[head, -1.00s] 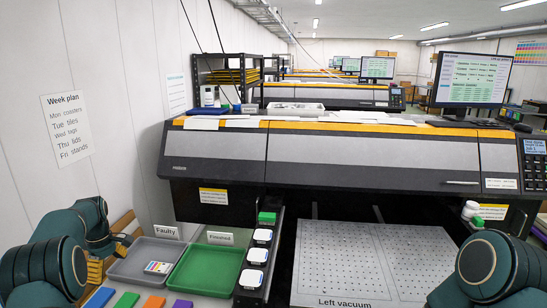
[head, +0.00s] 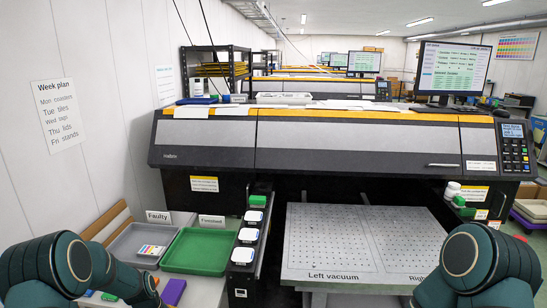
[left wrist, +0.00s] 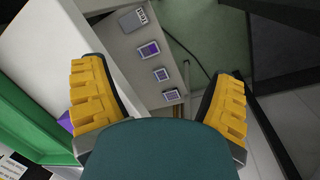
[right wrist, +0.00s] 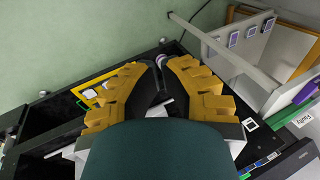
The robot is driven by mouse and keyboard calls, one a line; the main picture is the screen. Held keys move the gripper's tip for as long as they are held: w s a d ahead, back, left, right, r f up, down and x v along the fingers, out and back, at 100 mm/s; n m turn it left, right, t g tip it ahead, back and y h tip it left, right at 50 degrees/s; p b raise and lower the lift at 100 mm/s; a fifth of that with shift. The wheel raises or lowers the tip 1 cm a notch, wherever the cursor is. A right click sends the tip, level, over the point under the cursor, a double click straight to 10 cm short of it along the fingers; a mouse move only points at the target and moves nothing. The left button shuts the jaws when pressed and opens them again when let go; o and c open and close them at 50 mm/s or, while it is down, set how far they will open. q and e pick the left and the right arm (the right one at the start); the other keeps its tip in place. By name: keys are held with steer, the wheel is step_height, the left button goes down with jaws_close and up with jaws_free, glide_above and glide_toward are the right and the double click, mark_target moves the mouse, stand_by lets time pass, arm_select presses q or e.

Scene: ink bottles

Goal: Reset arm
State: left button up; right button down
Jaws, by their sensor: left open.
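My left gripper (left wrist: 160,92) is open in the left wrist view, its yellow-padded fingers wide apart with nothing between them. My right gripper (right wrist: 158,72) has its fingertips drawn together in the right wrist view, and I see nothing held in it. In the head view both arms show as dark green links at the lower left and lower right, and both grippers are out of sight.
A grey tray (head: 122,252) marked Faulty holds a colour-striped card. A green tray (head: 205,250) stands beside it. A dark rack (head: 262,225) holds several white-topped pieces. The Left vacuum bed (head: 325,225) is bare. A large printer (head: 350,150) spans the back.

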arm_select(q)
steer(key=s+d+f+m+h+b, duration=0.1)
steer(key=s+d+f+m, duration=0.3)
steer(key=s+d, duration=0.7)
steer(key=s+d+f+m+h+b, duration=0.1)
steer(key=s+d+f+m+b, duration=0.3)
steer(key=s+d, duration=0.6)
steer(key=shift+s+d+m+t, duration=0.3)
steer(key=shift+s+d, duration=0.1)
steer(key=shift+s, duration=0.65)
steer(key=shift+f, duration=0.1)
